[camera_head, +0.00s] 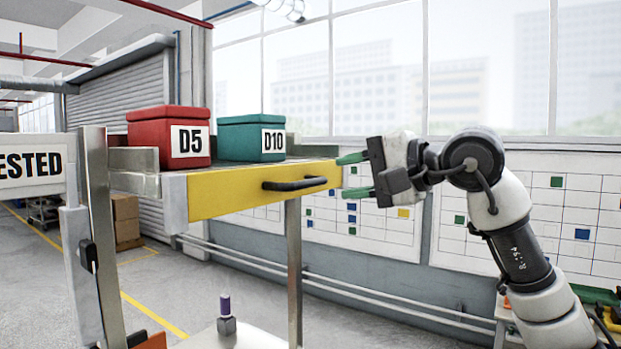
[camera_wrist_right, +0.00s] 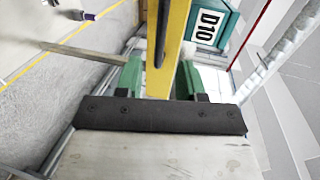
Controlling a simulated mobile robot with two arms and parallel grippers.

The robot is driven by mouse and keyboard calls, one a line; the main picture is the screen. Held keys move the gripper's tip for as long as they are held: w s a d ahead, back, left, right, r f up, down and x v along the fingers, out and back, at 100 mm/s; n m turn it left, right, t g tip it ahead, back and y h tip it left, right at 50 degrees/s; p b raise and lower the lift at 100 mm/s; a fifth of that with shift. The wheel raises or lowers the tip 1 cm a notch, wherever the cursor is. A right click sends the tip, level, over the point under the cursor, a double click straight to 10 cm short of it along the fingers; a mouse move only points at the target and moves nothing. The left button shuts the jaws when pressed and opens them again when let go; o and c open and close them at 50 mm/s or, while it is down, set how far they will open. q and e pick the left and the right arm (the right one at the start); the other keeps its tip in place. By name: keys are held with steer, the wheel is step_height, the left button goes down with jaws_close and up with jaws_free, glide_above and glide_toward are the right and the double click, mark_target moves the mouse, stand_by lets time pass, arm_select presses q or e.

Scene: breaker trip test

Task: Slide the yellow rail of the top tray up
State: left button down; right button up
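The top tray (camera_head: 145,158) has a yellow rail (camera_head: 230,192) along its front, with a black bar handle (camera_head: 295,184) near the rail's right end. My right gripper (camera_head: 349,175) is open at that right end, with one green finger at about the rail's top edge and the other near its lower edge. In the right wrist view, the yellow rail (camera_wrist_right: 178,30) runs between the two green fingers of the right gripper (camera_wrist_right: 160,78). I cannot tell whether either finger touches it. My left gripper is not in view.
A red D5 box (camera_head: 160,140) and a teal D10 box (camera_head: 237,140) stand on the tray. A metal post (camera_head: 294,270) supports the right side. A purple-topped item (camera_head: 226,312) stands on the lower shelf (camera_head: 255,338). A sign (camera_head: 30,169) is at far left.

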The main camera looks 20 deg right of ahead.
mark_target(313, 183)
steer(key=p+x, duration=0.2)
steer(key=x, duration=0.4)
steer(key=shift+w+a+r, duration=0.1)
steer(key=shift+w+a, duration=0.1)
steer(key=shift+p+x, duration=0.3)
steer(key=shift+x, duration=0.5)
steer(key=shift+c, duration=0.4)
jaws_close()
